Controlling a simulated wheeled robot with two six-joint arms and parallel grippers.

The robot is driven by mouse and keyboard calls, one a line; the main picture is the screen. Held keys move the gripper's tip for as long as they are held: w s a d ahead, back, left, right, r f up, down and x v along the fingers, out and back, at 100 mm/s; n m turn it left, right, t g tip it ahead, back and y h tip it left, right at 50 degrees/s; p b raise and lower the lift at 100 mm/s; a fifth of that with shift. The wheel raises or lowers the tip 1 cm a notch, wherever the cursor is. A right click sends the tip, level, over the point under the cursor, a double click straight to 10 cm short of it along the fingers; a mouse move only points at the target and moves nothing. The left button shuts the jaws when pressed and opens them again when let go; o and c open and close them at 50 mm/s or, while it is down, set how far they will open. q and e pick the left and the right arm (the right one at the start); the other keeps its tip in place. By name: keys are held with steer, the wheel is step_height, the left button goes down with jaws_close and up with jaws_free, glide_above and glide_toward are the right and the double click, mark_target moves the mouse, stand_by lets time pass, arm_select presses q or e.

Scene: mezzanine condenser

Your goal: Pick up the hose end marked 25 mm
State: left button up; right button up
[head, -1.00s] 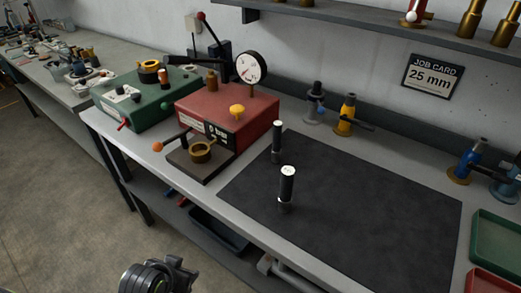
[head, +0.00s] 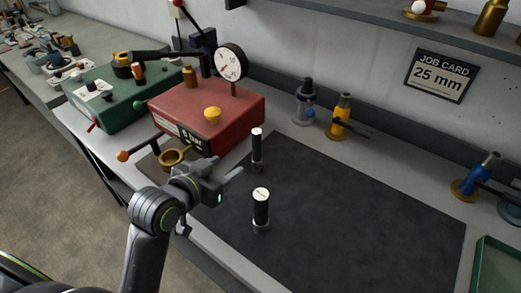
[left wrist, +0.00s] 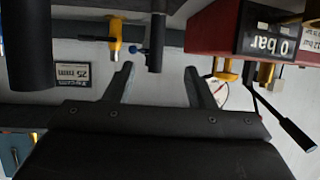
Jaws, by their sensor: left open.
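Two black hose ends with white top faces stand upright on the dark mat (head: 350,220). The nearer, thicker hose end (head: 261,211) and the farther, slimmer hose end (head: 257,150) carry markings too small to read. My left gripper (head: 226,184) is open and empty, just left of them and touching neither. The left wrist view is upside down. There its open fingers (left wrist: 157,82) show with one black hose end (left wrist: 157,40) beyond the gap and the other (left wrist: 29,45) at upper left. My right gripper is not in view.
A red box (head: 205,112) with a gauge (head: 231,62) and a green box (head: 115,98) stand left of the mat. Yellow (head: 341,115) and grey (head: 305,100) fittings stand behind it. The job card (head: 440,75) reads 25 mm. The mat's right side is clear.

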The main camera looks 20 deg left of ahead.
arm_select(q)
glide_toward(254, 151)
steer(key=p+x, duration=0.1)
steer(key=x, duration=0.4)
steer(key=shift+a, duration=0.2)
steer(key=shift+w+f, duration=0.25)
steer(key=shift+w, duration=0.25)
steer(key=shift+w+d+f+p, duration=0.2)
steer(key=shift+w+d+p, duration=0.15)
steer(key=shift+w, duration=0.35)
steer(key=shift+x, duration=1.95)
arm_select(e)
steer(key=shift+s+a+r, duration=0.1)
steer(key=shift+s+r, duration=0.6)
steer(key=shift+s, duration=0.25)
arm_select(q)
steer(key=shift+d, duration=0.15)
steer(key=shift+c, duration=0.4)
jaws_close()
